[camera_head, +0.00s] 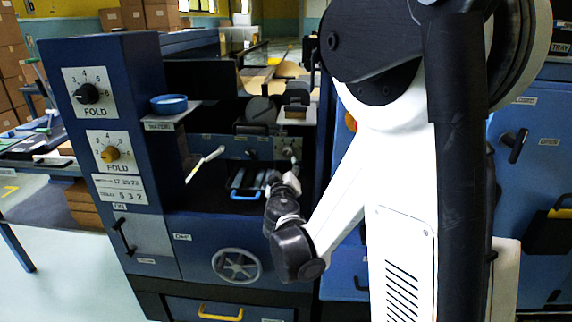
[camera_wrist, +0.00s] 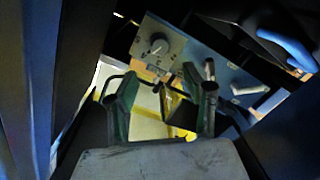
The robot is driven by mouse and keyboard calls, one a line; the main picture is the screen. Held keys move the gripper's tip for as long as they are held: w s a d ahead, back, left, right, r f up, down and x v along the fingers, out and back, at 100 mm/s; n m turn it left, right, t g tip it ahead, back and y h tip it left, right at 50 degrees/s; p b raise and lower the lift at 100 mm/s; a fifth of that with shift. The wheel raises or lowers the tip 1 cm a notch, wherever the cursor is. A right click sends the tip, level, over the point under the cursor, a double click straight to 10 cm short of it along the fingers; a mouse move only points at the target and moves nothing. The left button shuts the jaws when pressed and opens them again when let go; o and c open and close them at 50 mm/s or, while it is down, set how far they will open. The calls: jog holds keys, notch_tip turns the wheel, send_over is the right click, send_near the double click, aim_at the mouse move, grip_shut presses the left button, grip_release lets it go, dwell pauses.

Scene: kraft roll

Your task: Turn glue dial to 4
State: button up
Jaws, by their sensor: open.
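In the wrist view a round grey dial (camera_wrist: 158,46) sits on a plate ahead of my gripper (camera_wrist: 160,78). The plate's marks are too small to read, so I cannot tell its setting or whether it is the glue dial. My gripper is open, its two dark green fingers apart with nothing held between them; the dial lies beyond the fingertips. In the head view my arm reaches into the machine's middle bay, and my gripper is small and partly hidden there. Two larger dials, one with a black knob (camera_head: 87,93) and one with a yellow knob (camera_head: 110,154), are on the left panel, both labelled FOLD.
A blue bowl (camera_head: 169,103) stands on a ledge left of the bay. A pale-handled tool (camera_head: 205,163) lies in the bay's left side. A grey lever (camera_wrist: 250,88) is right of the dial. A handwheel (camera_head: 236,265) is below the bay.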

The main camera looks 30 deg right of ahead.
jog(key=shift+s+a, duration=0.3)
jog(key=shift+s, duration=0.2)
jog(key=shift+r, duration=0.1)
jog(key=s+a+m+g+y, duration=0.1)
jog(key=s+a+g+y, duration=0.3)
jog(key=s+a, duration=0.7)
jog(key=s+a+m+g+y, duration=0.1)
jog(key=s+a+g+y, duration=0.3)
jog(key=s, duration=1.4)
notch_tip(320, 180, up, 13)
jog(key=p, duration=1.3)
jog(key=shift+a+y+p, duration=0.3)
jog(key=shift+a+p, duration=0.05)
